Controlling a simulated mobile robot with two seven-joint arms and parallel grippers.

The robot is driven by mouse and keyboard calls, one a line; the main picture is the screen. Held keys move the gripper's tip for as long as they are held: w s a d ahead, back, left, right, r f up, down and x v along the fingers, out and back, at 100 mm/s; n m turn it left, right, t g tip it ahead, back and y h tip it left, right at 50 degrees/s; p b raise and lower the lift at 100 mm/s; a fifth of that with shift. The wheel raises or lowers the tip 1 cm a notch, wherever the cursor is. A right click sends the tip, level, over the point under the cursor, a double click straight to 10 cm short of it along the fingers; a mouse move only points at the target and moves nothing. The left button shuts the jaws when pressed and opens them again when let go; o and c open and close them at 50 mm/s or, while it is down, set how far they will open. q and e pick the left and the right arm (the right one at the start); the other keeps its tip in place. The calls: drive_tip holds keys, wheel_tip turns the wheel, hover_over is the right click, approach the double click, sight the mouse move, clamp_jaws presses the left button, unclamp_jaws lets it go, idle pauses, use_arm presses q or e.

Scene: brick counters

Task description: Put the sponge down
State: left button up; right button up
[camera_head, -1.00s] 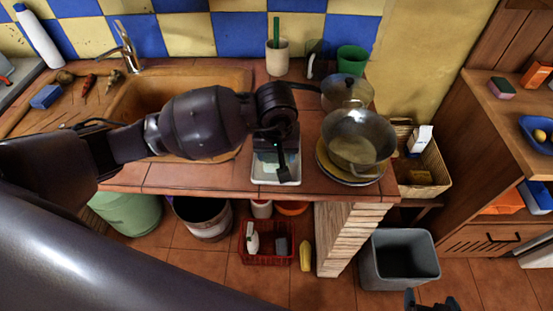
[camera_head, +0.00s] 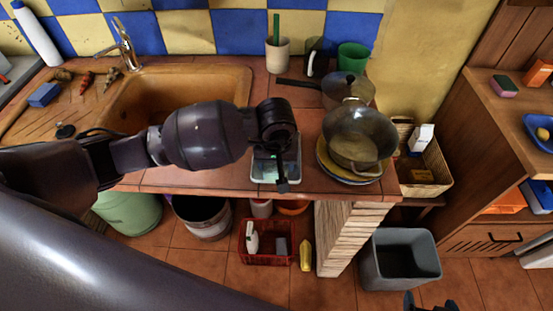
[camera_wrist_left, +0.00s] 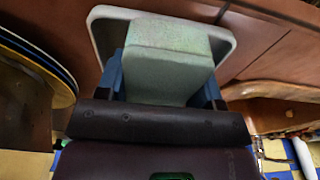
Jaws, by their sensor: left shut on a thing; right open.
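My left gripper (camera_wrist_left: 161,88) is shut on a pale green sponge (camera_wrist_left: 166,62), with a blue finger on each side of it. The sponge is over a shallow white tray (camera_wrist_left: 105,30), and its far end overlaps the tray's inside; I cannot tell whether it touches the bottom. In the head view the tray (camera_head: 257,181) sits at the counter's front edge, and my left wrist hides much of it and the sponge. My right gripper (camera_head: 418,303) only just shows at the bottom edge and is open.
Stacked plates with a metal pot (camera_head: 358,138) stand right of the tray. A lidded pan (camera_head: 343,90), a beige cup (camera_head: 278,55) and a green cup (camera_head: 353,59) are behind. The sink (camera_head: 150,98) is to the left. A red crate (camera_head: 266,257) stands on the floor below.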

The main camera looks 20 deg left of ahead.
use_arm(q)
drive_tip(key=shift+f, duration=0.1)
drive_tip(key=o, duration=1)
drive_tip(key=shift+c, duration=0.2)
drive_tip(key=shift+r+p, duration=0.35)
drive_tip(key=shift+r, duration=0.1)
wheel_tip(320, 180, up, 12)
drive_tip(key=s, duration=0.1)
drive_tip(key=shift+s+d+r, duration=0.15)
drive_tip(key=shift+s+d, duration=0.1)
drive_tip(key=shift+s, duration=0.1)
